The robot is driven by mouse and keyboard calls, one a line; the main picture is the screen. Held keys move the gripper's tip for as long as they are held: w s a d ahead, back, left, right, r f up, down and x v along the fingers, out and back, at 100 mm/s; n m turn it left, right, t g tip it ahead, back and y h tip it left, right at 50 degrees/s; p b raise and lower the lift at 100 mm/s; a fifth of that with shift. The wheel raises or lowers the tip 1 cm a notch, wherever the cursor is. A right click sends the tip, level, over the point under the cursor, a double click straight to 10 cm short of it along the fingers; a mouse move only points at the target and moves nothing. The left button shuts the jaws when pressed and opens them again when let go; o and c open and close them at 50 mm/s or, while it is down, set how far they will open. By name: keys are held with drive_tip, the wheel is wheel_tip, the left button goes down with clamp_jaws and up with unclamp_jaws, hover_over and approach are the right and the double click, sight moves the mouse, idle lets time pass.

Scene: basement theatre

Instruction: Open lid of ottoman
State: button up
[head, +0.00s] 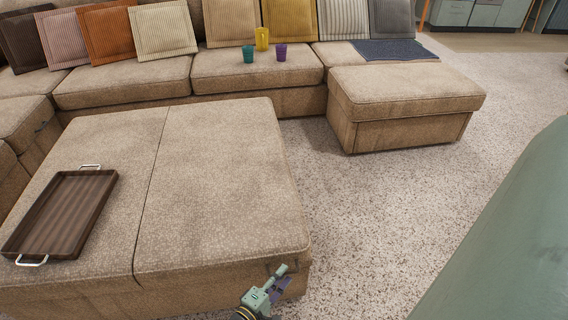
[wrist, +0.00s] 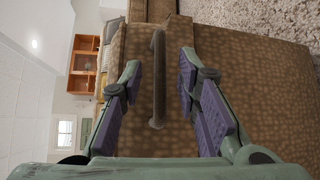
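The large tan ottoman (head: 215,195) fills the left and middle of the head view, with a seam splitting its top into two closed halves. My gripper (head: 279,282) is at the front right corner of its right half, below the top edge. In the wrist view, the ottoman's brown fabric face (wrist: 240,75) is close ahead. A dark bar handle (wrist: 158,80) stands out from it. My gripper (wrist: 159,78) is open, one finger on each side of the handle, with a visible gap on both sides. Whether the bar touches anything in depth is unclear.
A dark wooden tray (head: 62,215) with metal handles lies on the ottoman's left half. A smaller ottoman seat (head: 405,95) joins the sofa (head: 120,82) behind. Speckled carpet (head: 365,220) is clear to the right.

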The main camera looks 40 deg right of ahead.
drive_tip(key=shift+x, duration=0.9)
drive_tip(key=shift+c, duration=0.2)
clamp_jaws()
